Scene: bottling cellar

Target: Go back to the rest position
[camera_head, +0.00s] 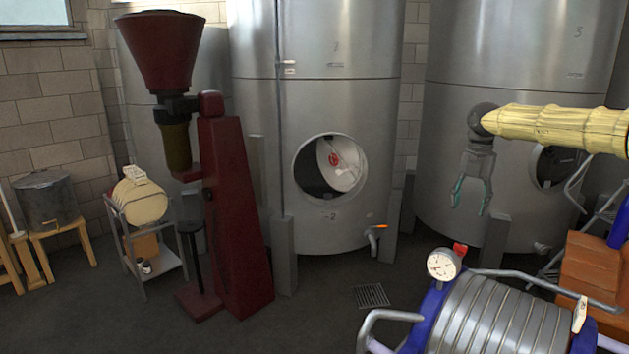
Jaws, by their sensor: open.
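My gripper (471,194) hangs fingers down at the end of my yellow-sleeved arm, which reaches in from the right edge. Its two teal-tipped fingers are apart with nothing between them. It is in the air, in front of the right steel tank (480,120) in the picture. No object touches the fingers.
A ribbed steel drum with a blue frame (490,318) and a gauge (443,264) stands below right. A middle tank (265,150) has an open round hatch. A dark red corking machine (238,215) and a trolley (132,240) stand left. Floor around the drain (371,295) is clear.

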